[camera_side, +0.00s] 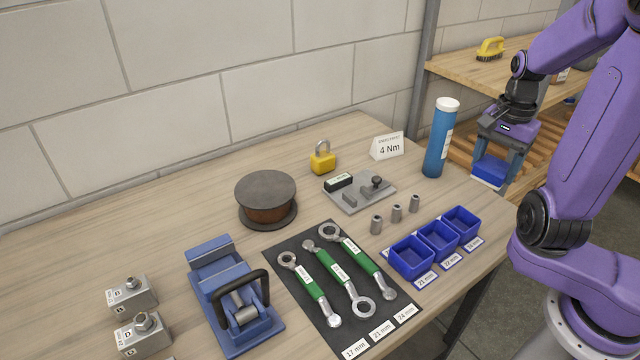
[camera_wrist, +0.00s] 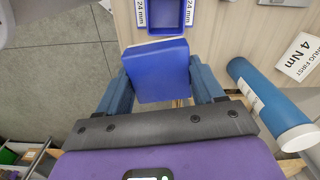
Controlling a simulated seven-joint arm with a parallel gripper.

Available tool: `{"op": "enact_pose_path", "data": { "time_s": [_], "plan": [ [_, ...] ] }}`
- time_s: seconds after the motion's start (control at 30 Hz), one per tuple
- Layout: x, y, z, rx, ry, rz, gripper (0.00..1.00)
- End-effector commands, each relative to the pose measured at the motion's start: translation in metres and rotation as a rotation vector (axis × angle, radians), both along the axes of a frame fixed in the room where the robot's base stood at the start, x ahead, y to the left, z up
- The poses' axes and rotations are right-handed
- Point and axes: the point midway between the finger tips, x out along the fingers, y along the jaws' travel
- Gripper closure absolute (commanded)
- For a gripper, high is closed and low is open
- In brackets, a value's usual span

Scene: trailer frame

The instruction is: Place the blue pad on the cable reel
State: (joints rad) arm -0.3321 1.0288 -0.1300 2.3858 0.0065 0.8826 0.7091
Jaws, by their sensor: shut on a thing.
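The blue pad (camera_wrist: 158,72) is held between the two fingers of my gripper (camera_wrist: 160,85) in the wrist view. In the side view my gripper (camera_side: 492,170) is at the right, beyond the table's right edge, with the blue pad (camera_side: 490,171) between its fingers. The cable reel (camera_side: 266,198) is a dark round spool with a brown core, standing upright on the table left of centre. Its flat top is bare. My gripper is well to the right of the reel and apart from it.
A blue cylinder (camera_side: 440,138) stands close to my gripper, with a "4 Nm" card (camera_side: 387,147) beside it. A yellow padlock (camera_side: 322,158), a grey fixture plate (camera_side: 358,192), blue bins (camera_side: 411,257), wrenches (camera_side: 335,275) and a blue clamp (camera_side: 232,295) occupy the table. Room left of the reel is clear.

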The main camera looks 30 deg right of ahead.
Motion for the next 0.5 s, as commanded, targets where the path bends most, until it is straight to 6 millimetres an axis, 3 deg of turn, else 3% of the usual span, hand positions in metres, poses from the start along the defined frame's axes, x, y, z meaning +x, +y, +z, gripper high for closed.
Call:
{"op": "enact_pose_path", "data": {
  "time_s": [0.27,0.5],
  "plan": [
    [0.070,0.040,0.017,0.004,-0.005,0.385,0.82],
    [0.117,0.096,0.030,0.007,-0.010,0.708,0.82]
  ]
}}
